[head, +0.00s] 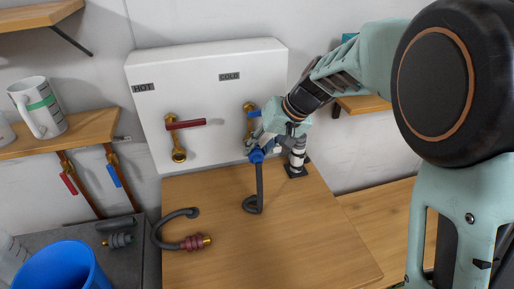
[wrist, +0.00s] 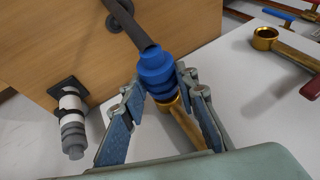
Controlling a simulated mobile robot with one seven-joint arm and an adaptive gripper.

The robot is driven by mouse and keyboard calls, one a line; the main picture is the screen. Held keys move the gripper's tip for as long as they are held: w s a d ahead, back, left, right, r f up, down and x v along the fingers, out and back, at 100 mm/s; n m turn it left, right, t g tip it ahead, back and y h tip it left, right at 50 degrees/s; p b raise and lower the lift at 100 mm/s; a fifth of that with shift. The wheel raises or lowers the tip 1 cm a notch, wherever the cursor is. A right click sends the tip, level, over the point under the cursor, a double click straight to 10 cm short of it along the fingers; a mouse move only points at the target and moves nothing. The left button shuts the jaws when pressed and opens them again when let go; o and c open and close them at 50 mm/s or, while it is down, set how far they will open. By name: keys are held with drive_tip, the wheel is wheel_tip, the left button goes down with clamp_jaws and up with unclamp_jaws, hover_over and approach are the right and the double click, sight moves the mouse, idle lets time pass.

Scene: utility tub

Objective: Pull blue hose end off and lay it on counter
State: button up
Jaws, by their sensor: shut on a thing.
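The blue hose end (head: 257,155) is a ribbed blue coupling on a dark grey hose (head: 259,180), below the cold tap (head: 249,118) on the white panel. In the wrist view the blue hose end (wrist: 156,70) meets the brass spout (wrist: 184,124); I cannot tell how far it sits on it. My gripper (head: 265,144) is shut on the blue hose end, with one finger on each side in the wrist view (wrist: 160,88). The hose runs down to the wooden counter (head: 300,235). My gripper partly hides the cold tap.
A dark hose with a reddish end (head: 196,242) lies on the counter's left. A white and grey fitting (head: 297,158) stands right of my gripper. The hot tap (head: 178,150) has a red lever. A blue bucket (head: 70,270) is at lower left. The counter's front right is clear.

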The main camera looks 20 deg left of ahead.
drive_tip(key=shift+s+d+b, duration=0.9)
drive_tip(key=shift+s+d, duration=0.25)
drive_tip(key=shift+s, duration=0.25)
drive_tip(key=shift+s, duration=0.1)
drive_tip(key=w+d+f+m+t+h+p, duration=0.1)
drive_tip(key=w+d+m+t+p, duration=0.2)
drive_tip(key=d, duration=1.5)
drive_tip(key=w+d+f+m+p, duration=0.1)
drive_tip(key=w+d+m+p, duration=0.25)
drive_tip(key=d, duration=1.35)
drive_tip(key=s+d+f, duration=0.1)
drive_tip(key=s+f, duration=0.4)
drive_tip(key=shift+s+f+p, duration=0.3)
drive_tip(key=shift+p, duration=0.15)
drive_tip(key=shift+s, duration=0.1)
